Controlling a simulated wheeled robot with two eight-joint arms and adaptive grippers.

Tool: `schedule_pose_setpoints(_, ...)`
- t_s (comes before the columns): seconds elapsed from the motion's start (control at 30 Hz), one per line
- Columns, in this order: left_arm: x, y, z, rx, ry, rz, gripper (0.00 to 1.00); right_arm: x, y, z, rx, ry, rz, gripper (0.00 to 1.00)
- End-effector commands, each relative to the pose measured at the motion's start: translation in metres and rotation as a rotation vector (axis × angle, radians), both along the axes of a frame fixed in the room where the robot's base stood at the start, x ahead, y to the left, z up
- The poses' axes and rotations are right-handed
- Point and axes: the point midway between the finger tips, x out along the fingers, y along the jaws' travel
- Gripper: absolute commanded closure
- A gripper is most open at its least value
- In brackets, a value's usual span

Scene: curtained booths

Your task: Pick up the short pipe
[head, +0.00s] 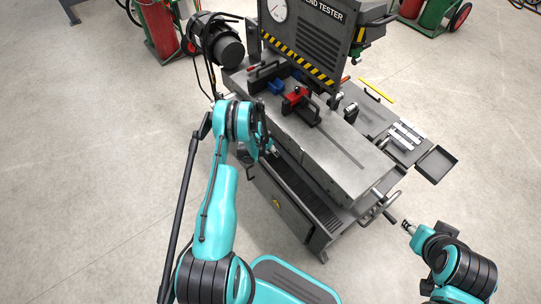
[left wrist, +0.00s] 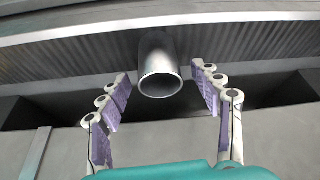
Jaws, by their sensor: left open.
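The short pipe (left wrist: 160,68) is a grey metal tube in the left wrist view, its round open end towards the camera. My left gripper (left wrist: 162,82) is open, with one finger on each side of the pipe and visible gaps to both. In the head view my left arm reaches to the front of the bend tester (head: 325,160), and its wrist hides the pipe and most of the gripper. My right gripper (head: 408,228) is low at the right, near the machine's front corner and away from the pipe. Its fingers are too small to read.
A ribbed ledge (left wrist: 250,45) runs behind the pipe, with a dark recess below it. The machine top carries a red clamp block (head: 297,97). A side tray (head: 436,164) and a crank handle (head: 376,207) stick out at the right.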

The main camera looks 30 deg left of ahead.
Motion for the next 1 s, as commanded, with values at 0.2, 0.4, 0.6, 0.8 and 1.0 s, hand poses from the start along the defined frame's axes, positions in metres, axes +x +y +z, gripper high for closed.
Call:
schedule_pose_setpoints(0.2,0.002,0.0,-0.004,0.0,0.0,0.0,0.35,0.0,0.0,-0.002,0.0,0.0,0.0,0.6)
schedule_pose_setpoints(0.4,0.002,0.0,-0.004,0.0,0.0,0.0,0.77,0.0,0.0,-0.001,0.0,0.0,0.0,0.6)
schedule_pose_setpoints(0.6,0.002,0.0,-0.004,0.0,0.0,0.0,0.97,0.0,0.0,-0.002,0.0,0.0,0.0,0.6)
schedule_pose_setpoints(0.8,0.002,0.0,0.002,0.0,0.0,0.0,0.97,0.0,0.0,0.001,0.0,0.0,0.0,0.6)
schedule_pose_setpoints(1.0,0.002,0.0,0.04,0.0,0.0,0.0,0.97,0.0,0.0,0.019,0.0,0.0,0.0,0.6)
